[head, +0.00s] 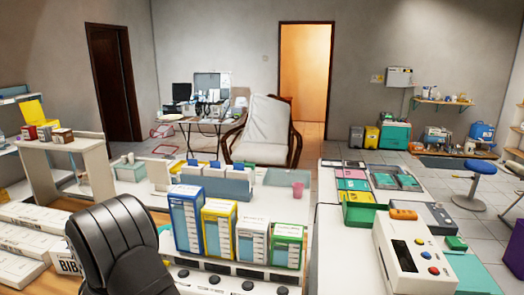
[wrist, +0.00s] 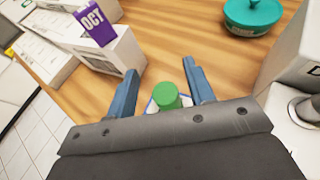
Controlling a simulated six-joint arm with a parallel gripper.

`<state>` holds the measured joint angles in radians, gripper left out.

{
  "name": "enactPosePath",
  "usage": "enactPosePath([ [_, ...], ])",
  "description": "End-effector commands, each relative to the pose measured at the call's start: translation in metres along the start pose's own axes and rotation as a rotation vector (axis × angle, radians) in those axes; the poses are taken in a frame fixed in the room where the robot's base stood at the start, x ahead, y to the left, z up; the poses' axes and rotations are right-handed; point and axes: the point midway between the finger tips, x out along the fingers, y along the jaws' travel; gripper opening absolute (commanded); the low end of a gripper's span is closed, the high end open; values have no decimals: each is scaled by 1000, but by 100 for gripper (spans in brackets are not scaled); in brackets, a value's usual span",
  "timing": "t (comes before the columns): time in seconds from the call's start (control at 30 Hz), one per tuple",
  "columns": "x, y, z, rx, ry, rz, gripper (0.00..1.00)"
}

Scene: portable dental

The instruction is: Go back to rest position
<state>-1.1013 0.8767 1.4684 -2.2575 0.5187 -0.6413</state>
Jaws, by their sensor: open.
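My gripper (wrist: 160,84) shows in the wrist view with its two blue fingers spread apart and nothing clamped between them. A green-capped item (wrist: 165,96) stands below the gap between the fingers, its lower part partly hidden by the gripper body. I cannot tell how far below the fingertips it is. My gripper cannot be made out in the head view.

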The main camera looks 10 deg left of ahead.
Motion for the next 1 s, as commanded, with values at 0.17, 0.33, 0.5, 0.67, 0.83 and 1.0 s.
enactPosePath([
  [0.17, -14, -30, 17, 2, 0, -3, 48],
  [0.33, -28, -59, 31, 1, -1, -3, 48],
  [0.5, -41, -88, 44, 2, -1, -3, 48],
  [0.67, -54, -114, 56, 1, 0, -3, 48],
  [0.83, -30, -111, 65, 11, 1, -23, 48],
  [1.0, -8, -108, 74, 22, 1, -47, 48],
])
